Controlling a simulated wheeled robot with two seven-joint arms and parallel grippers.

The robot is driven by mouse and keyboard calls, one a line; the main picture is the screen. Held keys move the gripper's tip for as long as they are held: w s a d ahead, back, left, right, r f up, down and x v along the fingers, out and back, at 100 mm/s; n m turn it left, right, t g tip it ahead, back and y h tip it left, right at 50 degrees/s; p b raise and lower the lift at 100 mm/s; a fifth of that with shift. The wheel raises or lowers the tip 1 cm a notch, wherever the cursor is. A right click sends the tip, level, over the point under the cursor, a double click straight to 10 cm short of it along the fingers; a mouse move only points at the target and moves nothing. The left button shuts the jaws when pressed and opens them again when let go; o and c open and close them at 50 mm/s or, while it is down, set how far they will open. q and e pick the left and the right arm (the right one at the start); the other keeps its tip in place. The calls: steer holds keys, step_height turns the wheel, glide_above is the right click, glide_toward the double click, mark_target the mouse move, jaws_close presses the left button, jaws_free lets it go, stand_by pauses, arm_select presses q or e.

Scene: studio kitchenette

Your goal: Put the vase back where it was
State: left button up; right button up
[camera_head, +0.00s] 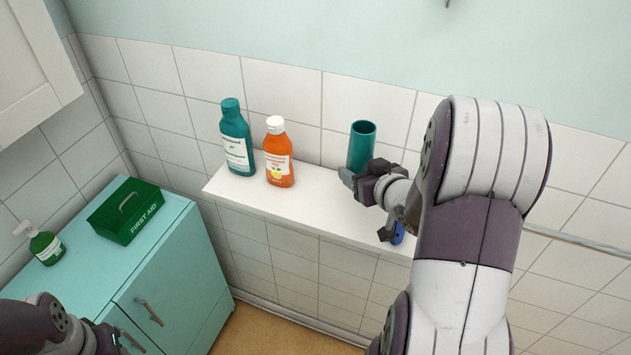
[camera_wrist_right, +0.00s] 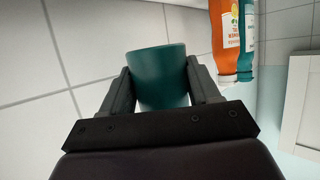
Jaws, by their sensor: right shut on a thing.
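The vase is a plain teal cylinder (camera_head: 361,146) with an open top, upright at the white wall shelf (camera_head: 300,208). My right gripper (camera_head: 357,178) is shut on it from the front, low on its body. In the right wrist view the vase (camera_wrist_right: 160,78) sits between the two dark fingers of my right gripper (camera_wrist_right: 160,90). The gripper hides the vase's base, so I cannot tell whether it touches the shelf. My left arm shows at the lower left of the head view, and its gripper's fingers cannot be made out clearly.
A teal bottle (camera_head: 236,140) and an orange bottle (camera_head: 278,153) stand on the shelf left of the vase. A blue object (camera_head: 397,233) shows partly behind my right arm. A green first aid box (camera_head: 125,211) and a soap dispenser (camera_head: 46,245) stand on the teal cabinet (camera_head: 180,232). Shelf between orange bottle and vase is clear.

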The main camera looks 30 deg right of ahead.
steer(key=w+a+f, duration=0.2)
steer(key=a, duration=0.2)
steer(key=p, duration=0.1)
glide_above(324, 205)
steer(key=f, duration=0.3)
steer(key=shift+w+d+f, duration=0.1)
steer(key=shift+w+f, duration=0.2)
steer(key=shift+w, duration=0.1)
step_height(324, 205, down, 3)
steer(key=shift+s+r+p, duration=0.15)
steer(key=shift+p, duration=0.4)
steer(key=shift+s, duration=0.3)
steer(key=shift+w+f, duration=0.15)
steer(key=shift+f, duration=0.2)
steer(key=o, duration=1.3)
arm_select(q)
steer(key=shift+s+r, duration=0.8)
steer(key=shift+r, duration=0.15)
steer(key=shift+r, duration=0.1)
arm_select(e)
steer(key=shift+r, duration=0.1)
